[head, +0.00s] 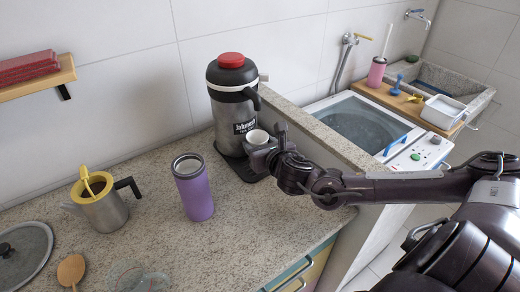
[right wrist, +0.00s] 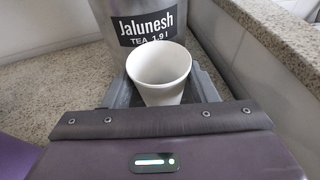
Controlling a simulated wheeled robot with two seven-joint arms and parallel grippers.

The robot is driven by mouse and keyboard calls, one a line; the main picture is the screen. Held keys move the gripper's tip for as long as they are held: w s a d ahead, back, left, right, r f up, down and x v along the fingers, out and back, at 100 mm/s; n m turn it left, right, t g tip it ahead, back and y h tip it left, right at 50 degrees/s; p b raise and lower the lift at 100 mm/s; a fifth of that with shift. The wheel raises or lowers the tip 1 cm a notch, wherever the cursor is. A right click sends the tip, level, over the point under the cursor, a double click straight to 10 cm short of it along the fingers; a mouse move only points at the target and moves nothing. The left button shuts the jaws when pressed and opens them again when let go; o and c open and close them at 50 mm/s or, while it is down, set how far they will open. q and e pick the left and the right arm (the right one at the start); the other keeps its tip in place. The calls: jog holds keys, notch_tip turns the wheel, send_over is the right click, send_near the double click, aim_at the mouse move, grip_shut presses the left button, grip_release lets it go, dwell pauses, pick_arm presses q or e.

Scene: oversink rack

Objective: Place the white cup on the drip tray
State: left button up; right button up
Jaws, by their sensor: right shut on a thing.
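The white cup (right wrist: 162,85) is upright between the fingers of my right gripper (right wrist: 160,92) in the right wrist view. In the head view my right gripper (head: 264,143) is shut on the cup (head: 257,137), in front of the steel dispenser. The dark drip tray (head: 241,168) lies at the foot of the dispenser, below and left of the gripper. I cannot tell whether the cup's base touches the tray. My left gripper is not in view.
The steel tea dispenser (head: 231,100) with a red lid stands right behind the cup. A purple tumbler (head: 193,190) stands to the left. A steel pot (head: 102,205) is further left. A low wall (head: 340,143) borders the counter on the right.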

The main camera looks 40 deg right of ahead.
notch_tip(320, 180, down, 3)
jog(key=shift+r, duration=0.2)
jog(key=shift+s, duration=0.1)
jog(key=shift+f, duration=0.1)
jog(key=o, duration=1)
